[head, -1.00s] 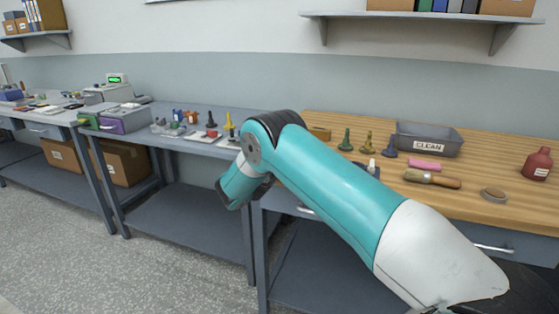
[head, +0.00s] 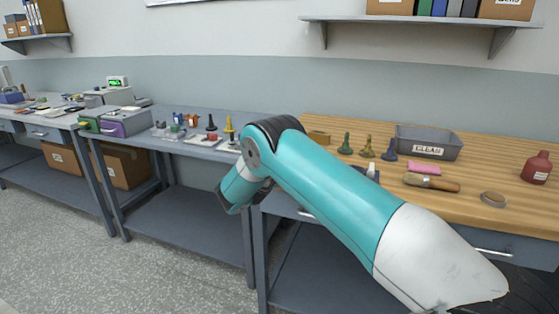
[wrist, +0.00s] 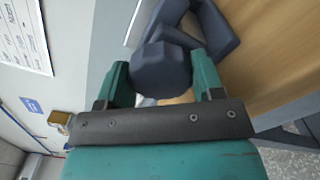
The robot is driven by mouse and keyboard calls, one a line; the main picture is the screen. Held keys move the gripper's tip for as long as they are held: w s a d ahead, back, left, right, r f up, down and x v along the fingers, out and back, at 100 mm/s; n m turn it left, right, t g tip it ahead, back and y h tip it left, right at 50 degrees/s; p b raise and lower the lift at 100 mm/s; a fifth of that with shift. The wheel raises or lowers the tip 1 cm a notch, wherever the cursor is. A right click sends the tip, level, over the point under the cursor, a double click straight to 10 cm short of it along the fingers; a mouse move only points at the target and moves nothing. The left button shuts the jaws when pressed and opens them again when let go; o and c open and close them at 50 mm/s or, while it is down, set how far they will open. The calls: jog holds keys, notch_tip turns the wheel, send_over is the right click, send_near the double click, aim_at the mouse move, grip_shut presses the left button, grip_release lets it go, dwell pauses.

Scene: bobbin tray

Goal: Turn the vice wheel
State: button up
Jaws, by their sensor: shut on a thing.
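The vice wheel (wrist: 162,72) is a dark blue-grey, faceted knob in the wrist view. My gripper (wrist: 162,80) has its two teal fingers on either side of it and is shut on it. Dark blue-grey parts of the vice (wrist: 215,28) show beyond the wheel, over a wooden surface. The wheel's far side is hidden. In the head view my teal arm hides the gripper and the wheel.
In the head view the wooden bench holds a grey tray marked CLEAN (head: 427,142), several small chess-like pieces, a pink block (head: 425,168), a brush (head: 432,183) and a red bottle (head: 537,168). A grey bench (head: 190,148) with small items stands to the left.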

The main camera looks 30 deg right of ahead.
jog(key=shift+a+n, duration=0.1)
jog(key=shift+n, duration=1.1)
jog(key=o, duration=0.9)
jog(key=b+v, duration=1.7)
jog(key=b, duration=0.5)
jog(key=shift+s+a+f, duration=0.1)
jog(key=shift+s+f, duration=0.05)
